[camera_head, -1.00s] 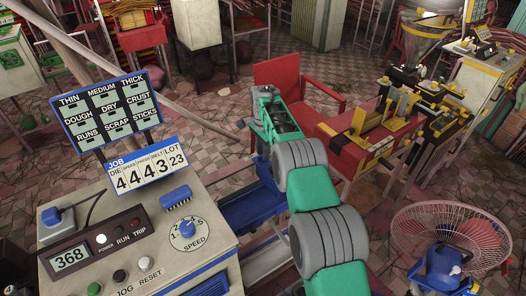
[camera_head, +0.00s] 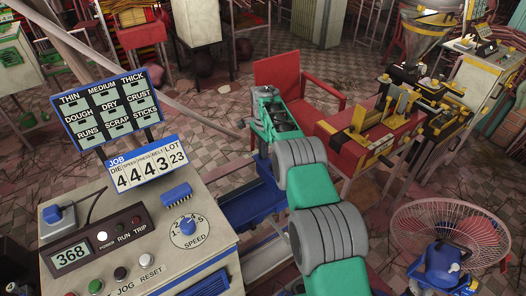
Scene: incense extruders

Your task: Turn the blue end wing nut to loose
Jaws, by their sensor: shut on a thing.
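My green and grey arm reaches up from the bottom of the head view to a green end section with dark parts inside, in front of the red chair. No gripper fingers can be made out; they seem hidden behind or below my arm. A blue frame (camera_head: 253,204) shows just left of my arm, partly covered by it. I cannot make out a blue end wing nut, nor whether anything touches it.
A control box (camera_head: 150,235) with dials and a job sign (camera_head: 147,167) stands at left. A red chair (camera_head: 283,76) is behind my arm. A red and yellow machine (camera_head: 372,138) stands right of it. A caged fan (camera_head: 450,240) is at lower right.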

